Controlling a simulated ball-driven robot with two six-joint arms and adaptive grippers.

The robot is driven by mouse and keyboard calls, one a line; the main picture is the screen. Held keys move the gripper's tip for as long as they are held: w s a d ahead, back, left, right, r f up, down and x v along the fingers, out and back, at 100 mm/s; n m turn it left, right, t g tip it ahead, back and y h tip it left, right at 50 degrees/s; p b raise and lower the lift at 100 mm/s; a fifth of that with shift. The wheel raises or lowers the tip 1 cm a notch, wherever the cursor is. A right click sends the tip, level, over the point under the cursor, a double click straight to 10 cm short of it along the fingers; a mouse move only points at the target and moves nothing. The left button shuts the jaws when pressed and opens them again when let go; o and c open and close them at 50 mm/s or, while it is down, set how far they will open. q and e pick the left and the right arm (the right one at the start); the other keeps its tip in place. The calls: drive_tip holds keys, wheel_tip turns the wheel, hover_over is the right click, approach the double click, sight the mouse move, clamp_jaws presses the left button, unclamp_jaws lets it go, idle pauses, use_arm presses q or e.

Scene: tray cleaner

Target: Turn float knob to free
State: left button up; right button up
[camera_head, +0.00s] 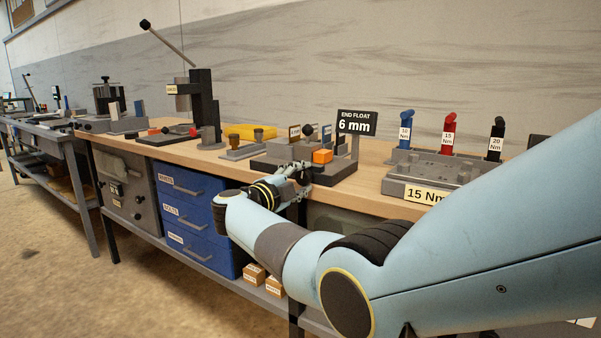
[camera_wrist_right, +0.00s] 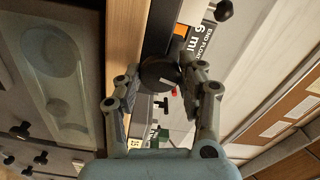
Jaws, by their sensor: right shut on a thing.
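The float fixture (camera_head: 330,172) stands at the bench's front edge, a dark base with grey blocks and an orange block (camera_head: 322,156) on it. Its black sign (camera_head: 357,122) reads "END FLOAT 6 mm"; the sign also shows in the right wrist view (camera_wrist_right: 203,38). My right gripper (camera_head: 301,172) is at the fixture's front side. In the right wrist view, a round black knob (camera_wrist_right: 159,72) lies between the fingers of my right gripper (camera_wrist_right: 160,84), which is shut on it. Any marking on the knob cannot be read. My left gripper is not in view.
To the right is a grey fixture (camera_head: 424,170) labelled 15 Nm, with blue, red and black torque tools (camera_head: 448,133) behind. To the left stand a yellow object (camera_head: 250,132) and a lever press (camera_head: 203,105). Blue drawers (camera_head: 195,212) are below the bench.

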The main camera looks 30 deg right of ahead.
drive_tip(key=shift+n+p, duration=0.45)
drive_tip(key=shift+n, duration=0.55)
drive_tip(key=o, duration=1.2)
drive_tip(key=shift+a, duration=0.15)
drive_tip(key=v, duration=0.7)
drive_tip(key=shift+a, duration=0.15)
